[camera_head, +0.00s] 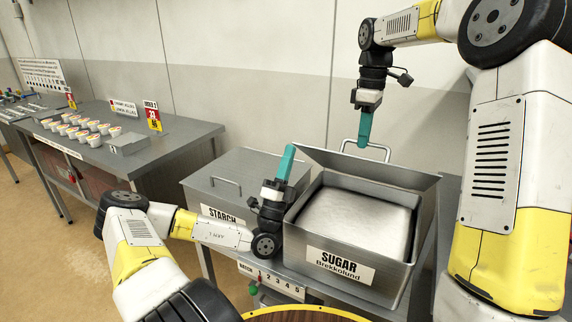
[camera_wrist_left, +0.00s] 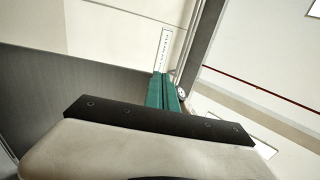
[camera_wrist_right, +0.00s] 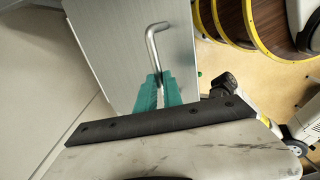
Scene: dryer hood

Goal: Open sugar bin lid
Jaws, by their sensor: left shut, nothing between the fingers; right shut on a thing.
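The sugar bin (camera_head: 340,269) is a grey metal box labelled "SUGAR Brekkolund", full of white sugar (camera_head: 355,220). Its lid (camera_head: 400,174) is raised, standing tilted up along the bin's back side. My right gripper (camera_head: 363,140) is above and behind the lid, shut on the bent-rod lid handle (camera_head: 382,149). The right wrist view shows the handle (camera_wrist_right: 152,45) between the teal fingers (camera_wrist_right: 158,92), with the flat lid (camera_wrist_right: 125,45) beyond. My left gripper (camera_head: 288,160) is shut and empty, pointing up beside the bin's left wall, near the lid's left corner.
A closed starch bin (camera_head: 240,180) with a handle stands directly left, partly behind my left gripper. Further left is a grey table (camera_head: 165,135) with rows of small cups (camera_head: 85,127). The wall (camera_head: 260,60) is behind. A round yellow-rimmed thing (camera_head: 300,312) is in front.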

